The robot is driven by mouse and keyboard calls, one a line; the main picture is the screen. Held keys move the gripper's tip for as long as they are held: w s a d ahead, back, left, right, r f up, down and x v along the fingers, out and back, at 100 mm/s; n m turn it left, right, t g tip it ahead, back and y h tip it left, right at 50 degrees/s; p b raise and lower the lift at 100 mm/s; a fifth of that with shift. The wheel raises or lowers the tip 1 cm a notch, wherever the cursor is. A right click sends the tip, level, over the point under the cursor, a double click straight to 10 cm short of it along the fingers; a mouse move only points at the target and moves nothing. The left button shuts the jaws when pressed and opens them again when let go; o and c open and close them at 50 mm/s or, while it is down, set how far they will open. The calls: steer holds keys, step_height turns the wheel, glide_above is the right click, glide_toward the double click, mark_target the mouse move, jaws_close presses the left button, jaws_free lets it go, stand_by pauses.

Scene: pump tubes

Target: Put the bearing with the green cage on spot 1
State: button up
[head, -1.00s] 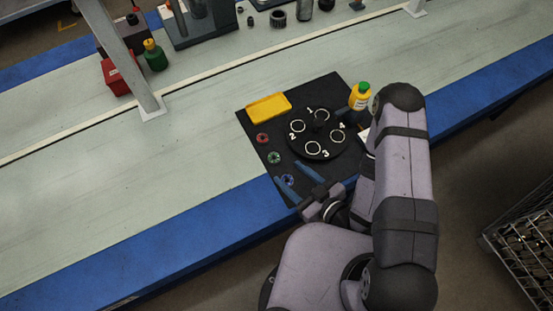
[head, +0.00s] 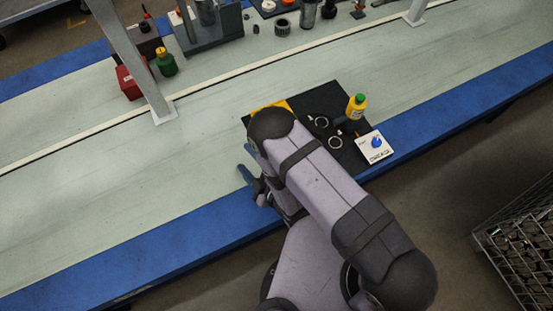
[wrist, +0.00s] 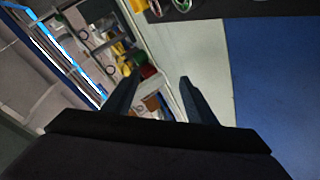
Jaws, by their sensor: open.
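The bearing with the green cage (wrist: 182,5) shows at the top edge of the wrist view, on the black mat, partly cut off. In the head view my arm hides it. My gripper (head: 246,160) is open and empty, off the mat's left side near the bench's blue front edge. In the wrist view my gripper (wrist: 158,78) has both blue fingers apart, with the bearings beyond the fingertips.
A red-caged bearing (wrist: 155,7) lies near the green one. A yellow tray (head: 268,106) is mostly covered by my arm. A yellow bottle (head: 356,107) and a white box with a blue knob (head: 375,145) stand at the right. The bench left of the mat (head: 110,180) is clear.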

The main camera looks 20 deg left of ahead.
steer(key=d+f+m+h, duration=0.1)
steer(key=m, duration=0.1)
steer(key=s+d+f+m+t+h, duration=0.1)
steer(key=m, duration=0.1)
steer(key=s+d+f+m+b, duration=0.1)
steer(key=f+m, duration=0.1)
steer(key=m, duration=0.1)
steer(key=shift+s+d+t+h, duration=0.1)
steer(key=shift+d+t+h, duration=0.2)
steer(key=shift+d+h, duration=0.1)
steer(key=d+m, duration=0.1)
steer(key=m, duration=0.1)
steer(key=s+d+m+t+h, duration=0.1)
steer(key=d+m, duration=0.1)
steer(key=m, duration=0.1)
steer(key=d+m+t+h, duration=0.1)
steer(key=d+m, duration=0.1)
steer(key=shift+s+d+f+m+b, duration=0.1)
steer(key=shift+s+d+m+b, duration=0.05)
steer(key=shift+d+m+b, duration=0.2)
steer(key=shift+s+d+r+m+t+h, duration=0.1)
steer(key=shift+d+r+m+t+h, duration=0.15)
steer(key=shift+d+m+t, duration=0.3)
steer(key=shift+d+r+m+t+h, duration=0.1)
steer(key=shift+d+m+t+h, duration=0.2)
steer(key=shift+m, duration=0.4)
steer(key=shift+b+x, duration=0.5)
steer(key=shift+x, duration=0.55)
steer(key=shift+b+x, duration=0.8)
steer(key=shift+x, duration=1.8)
